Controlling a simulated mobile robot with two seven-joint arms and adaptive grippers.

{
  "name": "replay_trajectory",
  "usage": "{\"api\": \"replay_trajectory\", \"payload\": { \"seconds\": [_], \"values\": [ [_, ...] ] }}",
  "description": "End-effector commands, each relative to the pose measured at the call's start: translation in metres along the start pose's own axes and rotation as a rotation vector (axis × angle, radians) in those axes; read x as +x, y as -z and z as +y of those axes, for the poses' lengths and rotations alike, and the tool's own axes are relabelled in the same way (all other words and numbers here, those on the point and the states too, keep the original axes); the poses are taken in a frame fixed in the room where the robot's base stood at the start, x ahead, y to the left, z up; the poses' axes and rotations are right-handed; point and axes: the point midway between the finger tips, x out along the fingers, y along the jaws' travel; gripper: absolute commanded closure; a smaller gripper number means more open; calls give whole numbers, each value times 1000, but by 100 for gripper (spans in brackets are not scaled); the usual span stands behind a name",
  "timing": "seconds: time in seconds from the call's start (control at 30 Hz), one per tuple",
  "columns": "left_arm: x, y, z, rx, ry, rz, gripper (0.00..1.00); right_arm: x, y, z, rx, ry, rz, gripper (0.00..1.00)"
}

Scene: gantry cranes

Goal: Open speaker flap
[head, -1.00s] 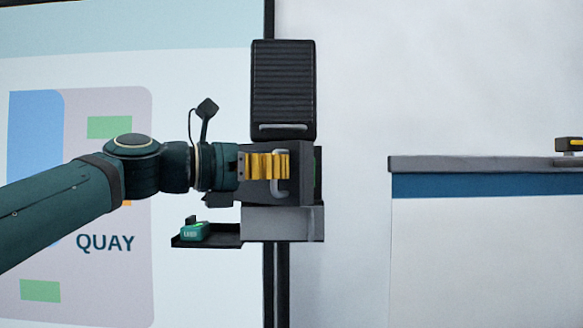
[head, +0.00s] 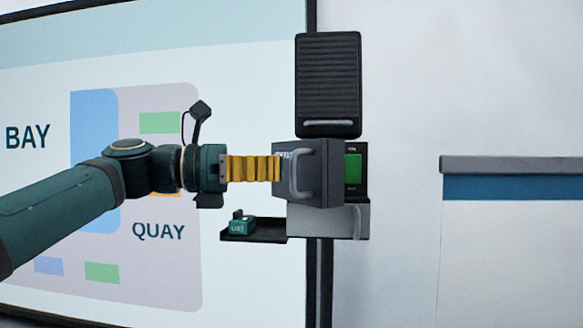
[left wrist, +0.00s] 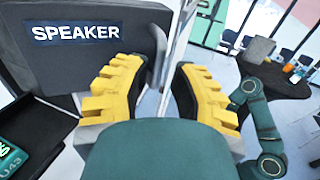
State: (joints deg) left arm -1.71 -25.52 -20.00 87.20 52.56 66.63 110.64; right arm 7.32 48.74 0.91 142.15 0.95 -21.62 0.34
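The speaker flap (head: 318,176) is a dark grey panel with a light grey bar handle (head: 298,176), standing at an angle in front of its housing. A green panel (head: 353,169) shows behind it. In the left wrist view the flap (left wrist: 60,60) carries the word SPEAKER, and its handle (left wrist: 157,52) rises between the fingertips, nearer the left finger. My left gripper (head: 278,168) has yellow ribbed fingers at the flap's left side. In the left wrist view its fingers (left wrist: 165,80) are apart. Whether they touch the handle cannot be told. My right gripper is not visible.
A black ribbed box (head: 328,84) is above the flap and a grey box (head: 330,218) below. A small tray (head: 262,238) holds a green device (head: 242,224). A grey-topped counter (head: 510,164) stands right. A round table (left wrist: 275,82) is behind.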

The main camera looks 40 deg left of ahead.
Motion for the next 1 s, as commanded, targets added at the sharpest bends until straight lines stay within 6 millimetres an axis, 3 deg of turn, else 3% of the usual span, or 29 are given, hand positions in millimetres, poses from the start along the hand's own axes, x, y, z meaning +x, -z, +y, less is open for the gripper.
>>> {"api": "replay_trajectory", "payload": {
  "seconds": [0.2, 0.4, 0.83, 0.9, 1.0],
  "values": [
    [-46, -1, 0, 2, -3, -2, 76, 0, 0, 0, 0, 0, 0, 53],
    [-72, 0, 0, 0, 0, 0, 76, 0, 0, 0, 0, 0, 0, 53],
    [-80, 0, 0, 0, 1, 0, 76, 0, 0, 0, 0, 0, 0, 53],
    [-80, 1, -1, 11, 1, 1, 100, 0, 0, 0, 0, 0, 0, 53],
    [-76, 3, -1, 87, -1, 8, 100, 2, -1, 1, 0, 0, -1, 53]
  ]
}}
